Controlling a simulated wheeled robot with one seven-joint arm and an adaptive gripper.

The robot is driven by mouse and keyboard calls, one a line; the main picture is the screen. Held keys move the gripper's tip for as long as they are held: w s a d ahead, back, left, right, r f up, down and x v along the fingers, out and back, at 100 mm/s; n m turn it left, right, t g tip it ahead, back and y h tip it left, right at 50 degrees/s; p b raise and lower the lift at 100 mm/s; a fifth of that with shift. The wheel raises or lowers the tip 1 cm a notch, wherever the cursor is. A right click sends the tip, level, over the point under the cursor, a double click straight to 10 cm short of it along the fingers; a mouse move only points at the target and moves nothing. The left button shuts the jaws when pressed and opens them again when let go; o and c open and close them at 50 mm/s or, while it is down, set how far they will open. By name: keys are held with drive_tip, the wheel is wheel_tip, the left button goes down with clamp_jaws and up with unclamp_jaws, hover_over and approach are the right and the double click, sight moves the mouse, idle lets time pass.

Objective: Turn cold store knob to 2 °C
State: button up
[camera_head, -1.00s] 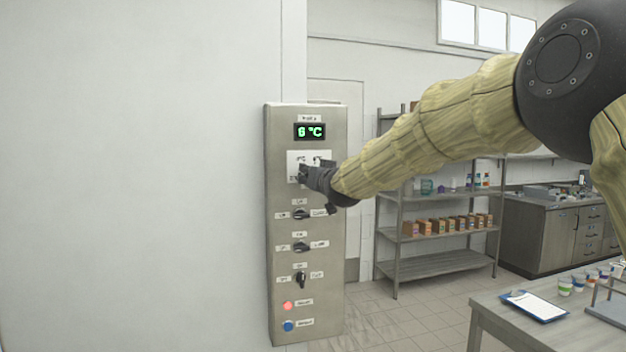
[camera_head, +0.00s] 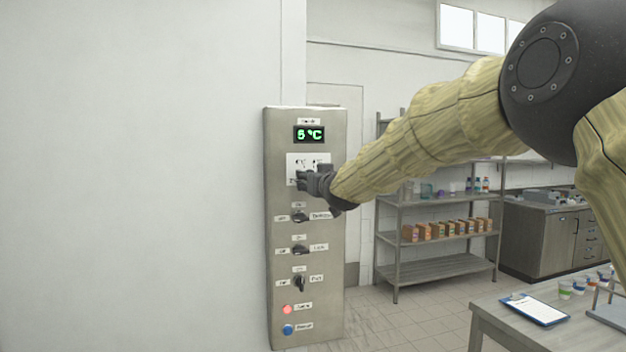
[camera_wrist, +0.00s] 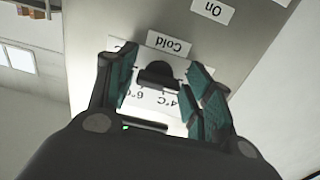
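The cold store knob (camera_wrist: 157,73) is dark and sits on a white scale plate (camera_wrist: 150,98) beside an upside-down "Cold" label in the wrist view. My gripper (camera_wrist: 164,82) is at the plate, its teal-padded fingers on either side of the knob. The fingers are spread, with some white plate visible between knob and pads; whether one pad touches the knob I cannot tell. In the head view my gripper (camera_head: 308,181) covers the knob and part of the plate (camera_head: 297,160). The green display (camera_head: 309,134) above reads 5 °C.
The grey control panel (camera_head: 281,230) carries three more dark knobs below, plus a red button (camera_head: 287,309) and a blue button (camera_head: 288,329). A shelf rack (camera_head: 435,270) and a table (camera_head: 490,310) stand to the right, away from the panel.

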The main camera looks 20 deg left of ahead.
drive_tip(key=shift+o, duration=0.4)
drive_tip(key=shift+s+r, duration=0.1)
drive_tip(key=shift+r, duration=0.05)
drive_tip(key=v, duration=1.1)
drive_tip(key=shift+s+d, duration=0.25)
drive_tip(key=shift+d, duration=0.1)
